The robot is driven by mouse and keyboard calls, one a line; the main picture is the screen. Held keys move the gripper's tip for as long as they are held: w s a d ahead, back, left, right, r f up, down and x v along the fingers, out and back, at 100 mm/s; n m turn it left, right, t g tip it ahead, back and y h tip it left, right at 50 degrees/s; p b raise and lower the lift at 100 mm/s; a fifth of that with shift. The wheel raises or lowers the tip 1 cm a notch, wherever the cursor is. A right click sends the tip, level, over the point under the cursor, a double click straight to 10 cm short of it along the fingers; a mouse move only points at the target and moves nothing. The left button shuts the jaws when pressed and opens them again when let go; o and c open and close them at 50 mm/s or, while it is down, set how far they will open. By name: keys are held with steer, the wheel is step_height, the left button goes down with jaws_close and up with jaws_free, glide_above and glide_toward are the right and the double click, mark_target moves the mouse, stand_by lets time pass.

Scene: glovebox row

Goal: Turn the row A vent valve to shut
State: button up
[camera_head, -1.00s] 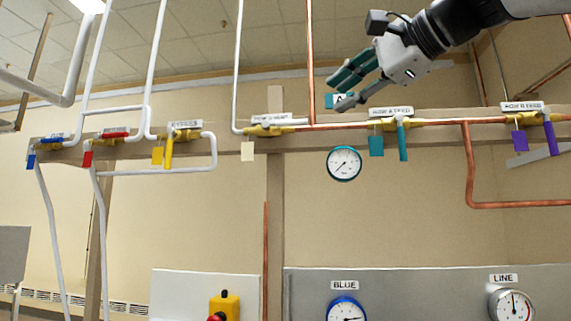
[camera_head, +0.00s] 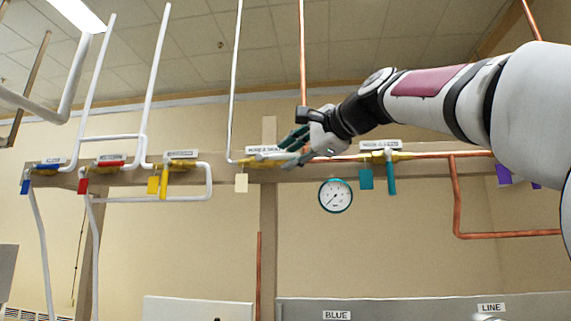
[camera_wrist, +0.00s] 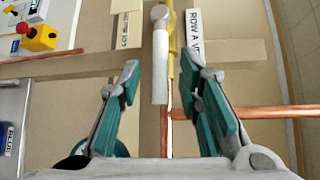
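The row A vent valve (camera_head: 262,162) is a yellow body on the pipe line along the beam, left of the teal-tagged valve. A cream tag (camera_head: 241,183) hangs below it. In the wrist view its pale handle (camera_wrist: 160,70) lies in line with the pipe, beside a label (camera_wrist: 197,35) reading "ROW A V…". My gripper (camera_head: 290,146) is at the right end of this valve in the head view, partly covering it. In the wrist view my gripper (camera_wrist: 168,72) is open, with the handle's end between the fingers in the picture. No contact shows; the depth gap is unclear.
A copper riser (camera_wrist: 250,112) runs close by the right finger. The teal valve handle (camera_head: 391,178) and a round gauge (camera_head: 336,195) are to the right. Yellow (camera_head: 164,183), red and blue valves are to the left. A yellow box with a red button (camera_wrist: 38,37) shows below.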

steer(key=shift+w+a, duration=0.15)
jaws_close()
